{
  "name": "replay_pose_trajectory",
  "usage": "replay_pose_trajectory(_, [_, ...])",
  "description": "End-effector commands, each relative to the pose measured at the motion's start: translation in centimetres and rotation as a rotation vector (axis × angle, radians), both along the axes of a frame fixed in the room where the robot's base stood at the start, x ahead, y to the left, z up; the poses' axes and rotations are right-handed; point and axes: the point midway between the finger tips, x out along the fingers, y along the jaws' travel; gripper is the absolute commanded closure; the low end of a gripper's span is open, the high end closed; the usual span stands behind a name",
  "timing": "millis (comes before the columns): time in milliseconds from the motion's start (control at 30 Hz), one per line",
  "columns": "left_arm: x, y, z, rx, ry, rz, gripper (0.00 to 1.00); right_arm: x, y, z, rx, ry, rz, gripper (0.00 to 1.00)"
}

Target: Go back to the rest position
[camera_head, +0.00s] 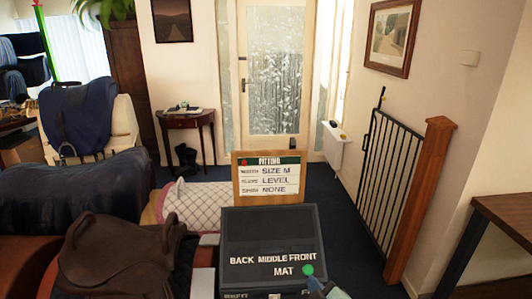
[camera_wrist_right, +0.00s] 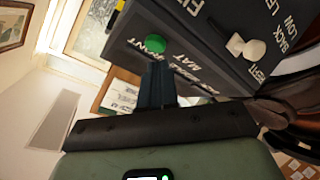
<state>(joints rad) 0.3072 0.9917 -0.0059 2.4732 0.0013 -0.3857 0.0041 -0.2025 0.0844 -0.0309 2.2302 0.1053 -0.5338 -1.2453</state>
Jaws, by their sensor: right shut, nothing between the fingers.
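My right gripper (camera_head: 322,289) shows at the bottom edge of the head view, just below and right of a round green knob (camera_head: 308,269) on a dark grey box. In the right wrist view its dark fingers (camera_wrist_right: 157,85) are shut together with nothing between them. The green knob (camera_wrist_right: 155,45) appears just beyond the fingertips there; I cannot tell whether they touch it. My left gripper is in neither view. The grey box (camera_head: 272,228) is lettered BACK, MIDDLE, FRONT and MAT.
A sign board (camera_head: 268,179) reading SIZE M, LEVEL, NONE stands behind the box. A brown saddle (camera_head: 120,255) sits at left, with a white quilted pad (camera_head: 200,204) nearby. A wooden table (camera_head: 505,215) is at right. Dark floor (camera_head: 345,240) is clear between box and gate (camera_head: 390,175).

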Motion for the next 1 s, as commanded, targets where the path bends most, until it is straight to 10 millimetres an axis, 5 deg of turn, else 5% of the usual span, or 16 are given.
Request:
replay_pose_trajectory(100, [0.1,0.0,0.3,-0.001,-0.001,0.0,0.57,-1.3,-0.3,-9.0,0.111,0.226,-0.053,1.0])
replay_pose_trajectory(267, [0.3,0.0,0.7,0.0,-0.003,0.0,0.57,-5.8,-0.9,-20.5,0.296,0.545,-0.188,1.0])
replay_pose_trajectory(500, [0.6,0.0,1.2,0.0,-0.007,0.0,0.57,-17.9,-1.0,-34.2,0.572,1.023,-0.514,1.0])
replay_pose_trajectory(733, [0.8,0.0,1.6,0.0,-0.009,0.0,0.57,-29.6,0.5,-40.0,0.76,1.364,-0.853,1.0])
replay_pose_trajectory(867, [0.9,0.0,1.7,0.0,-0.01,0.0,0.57,-32.8,1.1,-40.8,0.804,1.449,-0.957,1.0])
replay_pose_trajectory(1000, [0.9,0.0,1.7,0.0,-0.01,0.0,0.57,-33.6,1.3,-41.0,0.818,1.471,-0.988,1.0])
